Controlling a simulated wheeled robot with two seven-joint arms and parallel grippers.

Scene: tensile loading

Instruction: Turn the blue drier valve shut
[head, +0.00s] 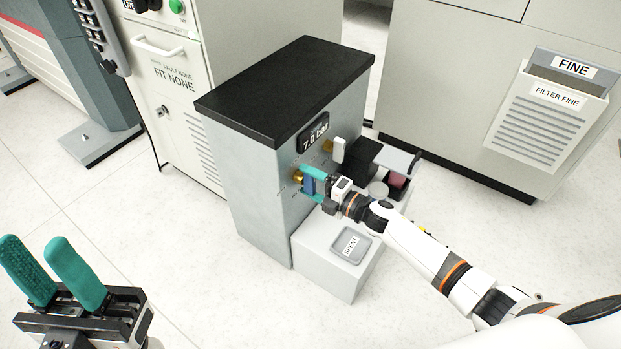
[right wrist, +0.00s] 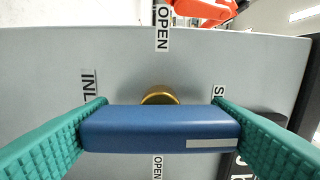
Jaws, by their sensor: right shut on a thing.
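The blue drier valve handle (right wrist: 150,129) lies across the right wrist view, in front of a brass stem (right wrist: 160,98) on the grey panel. My right gripper (right wrist: 160,135) is shut on the handle, with a teal finger at each end of it. In the head view my right gripper (head: 313,184) is at the front of the grey cabinet, and the blue handle (head: 308,186) shows between its fingers. Labels reading OPEN show above and below the handle. My left gripper (head: 56,275) is open and empty at the lower left, away from the cabinet.
The grey cabinet (head: 245,190) has a black top and a 7.0 bar display (head: 314,133). A low box with a SPENT tray (head: 350,245) stands in front. A FILTER FINE holder (head: 545,110) hangs at the right. The floor (head: 190,260) at left is clear.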

